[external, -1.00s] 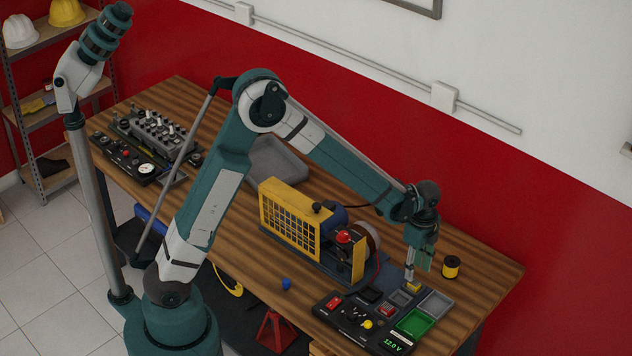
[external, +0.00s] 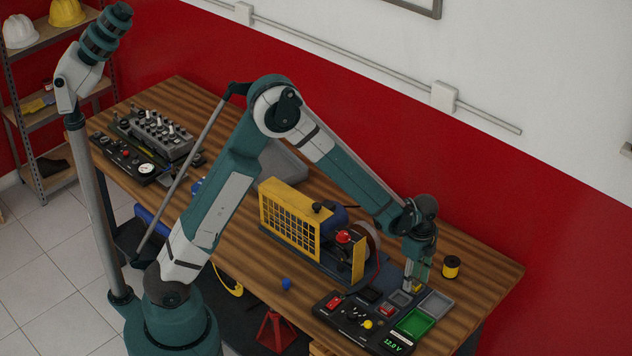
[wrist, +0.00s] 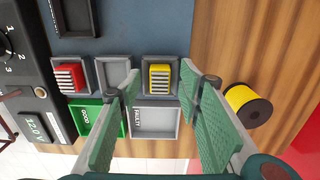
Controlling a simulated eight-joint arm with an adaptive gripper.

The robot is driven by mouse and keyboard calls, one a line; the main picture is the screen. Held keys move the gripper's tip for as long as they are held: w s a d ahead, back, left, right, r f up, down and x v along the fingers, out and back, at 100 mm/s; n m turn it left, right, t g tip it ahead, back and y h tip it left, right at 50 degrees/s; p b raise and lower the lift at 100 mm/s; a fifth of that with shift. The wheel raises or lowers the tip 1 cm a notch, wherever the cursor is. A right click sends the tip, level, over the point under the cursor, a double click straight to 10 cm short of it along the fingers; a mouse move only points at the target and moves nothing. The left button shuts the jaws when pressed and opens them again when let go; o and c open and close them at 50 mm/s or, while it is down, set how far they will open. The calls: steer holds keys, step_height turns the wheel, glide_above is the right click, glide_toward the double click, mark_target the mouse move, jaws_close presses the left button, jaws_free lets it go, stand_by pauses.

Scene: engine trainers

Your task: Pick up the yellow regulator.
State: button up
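The yellow regulator (wrist: 159,77) is a small ribbed block in a grey square socket in the wrist view. My gripper (wrist: 160,72) is open, with one green-padded finger on each side of the regulator. A gap shows between it and each finger, and I cannot tell how far above it the fingertips are. In the external view my gripper (external: 416,283) points down over the row of sockets and mostly hides the regulator.
A red regulator (wrist: 69,78) sits two sockets left, with an empty socket (wrist: 113,74) between. The green GOOD tray (wrist: 112,120) and grey FAULTY tray (wrist: 155,118) lie in front. A yellow-and-black spool (wrist: 246,105) stands right. The yellow-guarded compressor (external: 289,215) stands behind left.

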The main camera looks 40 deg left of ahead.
steer(key=c, duration=1)
steer(key=shift+r, duration=0.2)
steer(key=shift+r, duration=4.85)
